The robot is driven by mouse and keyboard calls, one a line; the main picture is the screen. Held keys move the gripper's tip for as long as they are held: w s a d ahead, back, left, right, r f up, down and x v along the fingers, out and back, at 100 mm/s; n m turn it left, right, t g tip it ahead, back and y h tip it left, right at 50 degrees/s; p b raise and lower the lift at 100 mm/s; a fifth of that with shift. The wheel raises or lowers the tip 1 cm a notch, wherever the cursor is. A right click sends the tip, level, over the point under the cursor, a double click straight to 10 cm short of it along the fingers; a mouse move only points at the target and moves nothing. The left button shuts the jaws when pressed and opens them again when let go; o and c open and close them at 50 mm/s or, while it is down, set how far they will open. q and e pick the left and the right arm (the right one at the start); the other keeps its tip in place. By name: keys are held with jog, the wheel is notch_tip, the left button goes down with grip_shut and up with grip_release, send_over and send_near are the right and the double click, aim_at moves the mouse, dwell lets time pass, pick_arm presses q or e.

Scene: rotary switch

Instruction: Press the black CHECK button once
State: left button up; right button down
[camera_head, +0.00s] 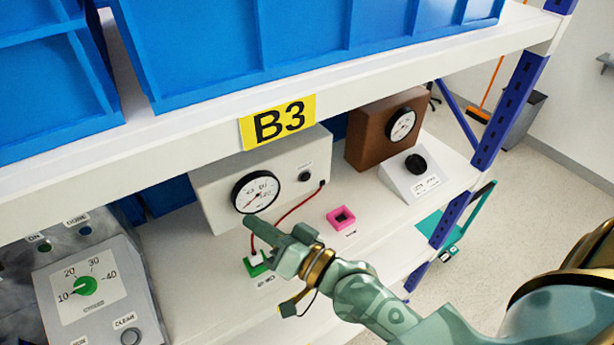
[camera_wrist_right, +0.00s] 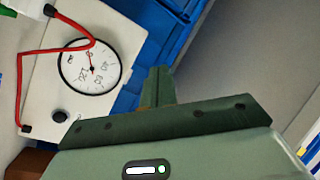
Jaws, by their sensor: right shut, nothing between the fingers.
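A black button (camera_head: 305,176) sits on the front of a pale box (camera_head: 222,205) with a round white gauge (camera_head: 256,192). Its small label is too small to read, so I cannot tell for sure that it is CHECK. The black button also shows in the right wrist view (camera_wrist_right: 60,116), left of my fingers. My right gripper (camera_head: 252,224) is shut and empty, its tip just below the gauge in the head view and apart from the button, to its lower left. In the right wrist view, my closed fingers (camera_wrist_right: 158,88) point past the gauge's right side. My left gripper is not in view.
A red wire (camera_head: 297,208) runs from the pale box to a green block (camera_head: 256,266). A pink square piece (camera_head: 341,217), a brown gauge box (camera_head: 372,135) and a black knob (camera_head: 415,163) stand right. A grey console (camera_head: 100,290) stands lower left. A shelf beam hangs above.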

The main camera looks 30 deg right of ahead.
aim_at(306, 177)
jog(key=w+d+r+m+t+h, duration=0.2)
jog(key=d+m+h, duration=0.35)
jog(key=m, duration=0.55)
jog(key=w+d+r+m+t+h, duration=0.15)
jog(key=d+m+h, duration=0.35)
jog(key=m, duration=0.5)
jog(key=d+f+m+g+h, duration=0.2)
jog(key=f+m+g, duration=0.1)
jog(key=f+m, duration=0.1)
jog(key=d+f+m+g+h, duration=0.2)
jog(key=f+m+g+h, duration=0.1)
jog(key=f+m, duration=0.2)
jog(key=d+f+m+g+h, duration=0.2)
jog(key=d+f+m+g, duration=0.1)
jog(key=f+m, duration=0.1)
jog(key=shift+s+f+m, duration=0.35)
jog(key=shift+s+m, duration=0.05)
jog(key=shift+m, duration=0.2)
jog(key=w, duration=0.2)
jog(key=w+b, duration=0.1)
jog(key=w, duration=0.1)
jog(key=w+b, duration=0.1)
jog(key=w, duration=0.1)
jog(key=shift+w+a+f, duration=0.15)
jog(key=shift+w+a, duration=0.1)
jog(key=shift+w, duration=0.15)
jog(key=shift+w+a+b, duration=0.1)
jog(key=shift+w+b, duration=0.5)
jog(key=shift+w, duration=0.4)
jog(key=shift+r, duration=0.2)
